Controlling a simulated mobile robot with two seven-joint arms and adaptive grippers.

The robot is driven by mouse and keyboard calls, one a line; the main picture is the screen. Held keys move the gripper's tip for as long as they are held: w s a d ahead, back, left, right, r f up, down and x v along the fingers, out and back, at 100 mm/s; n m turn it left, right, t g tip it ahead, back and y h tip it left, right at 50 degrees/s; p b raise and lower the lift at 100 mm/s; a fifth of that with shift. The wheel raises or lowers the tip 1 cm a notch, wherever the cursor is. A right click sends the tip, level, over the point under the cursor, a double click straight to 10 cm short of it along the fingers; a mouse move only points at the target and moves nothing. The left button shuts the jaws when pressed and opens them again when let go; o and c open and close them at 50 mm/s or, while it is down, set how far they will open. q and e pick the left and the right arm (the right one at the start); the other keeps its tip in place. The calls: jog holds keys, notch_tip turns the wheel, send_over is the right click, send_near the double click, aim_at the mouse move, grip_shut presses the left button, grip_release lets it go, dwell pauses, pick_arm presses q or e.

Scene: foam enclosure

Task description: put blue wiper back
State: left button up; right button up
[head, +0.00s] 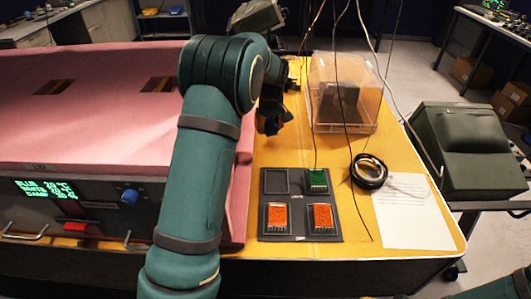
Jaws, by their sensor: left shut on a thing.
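My left gripper (270,108) is past the bend of my left arm, over the yellow table, and partly hidden by the arm. It is shut on a small dark blue thing, the blue wiper (269,126), which shows only in part. The black holder (300,236) lies flat on the table, nearer than the gripper. Its far left slot (275,181) is empty. A green wiper (317,179) is in the far right slot. Orange wipers are in the near left (277,217) and near right (322,217) slots. My right gripper is out of view.
A pink foam enclosure (90,110) with a front panel and blue knob (130,196) fills the left. A clear box (342,95), a black cable coil (369,171) and a paper sheet (415,215) are on the table (345,245). Thin cables hang over it.

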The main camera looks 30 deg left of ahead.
aim_at(269, 153)
pick_arm(q)
notch_tip(269, 153, down, 10)
jog(key=shift+r+b, duration=0.15)
jog(key=shift+b, duration=0.5)
jog(key=o, duration=0.9)
jog(key=shift+c, duration=0.2)
jog(key=r, duration=0.4)
jog(key=r+p, duration=0.1)
jog(key=r, duration=0.3)
jog(key=d+r, duration=0.1)
jog(key=r, duration=0.3)
jog(key=shift+s+p, duration=0.3)
jog(key=shift+s, duration=0.1)
jog(key=shift+f, duration=0.1)
jog(key=f, duration=0.4)
jog(key=f+b, duration=0.1)
jog(key=f, duration=0.3)
jog(key=w+a+f, duration=0.1)
jog(key=f, duration=0.3)
jog(key=shift+f+b, duration=0.1)
jog(key=shift+b, duration=0.3)
jog(key=shift+r+p, duration=0.35)
jog(key=shift+r, duration=1.8)
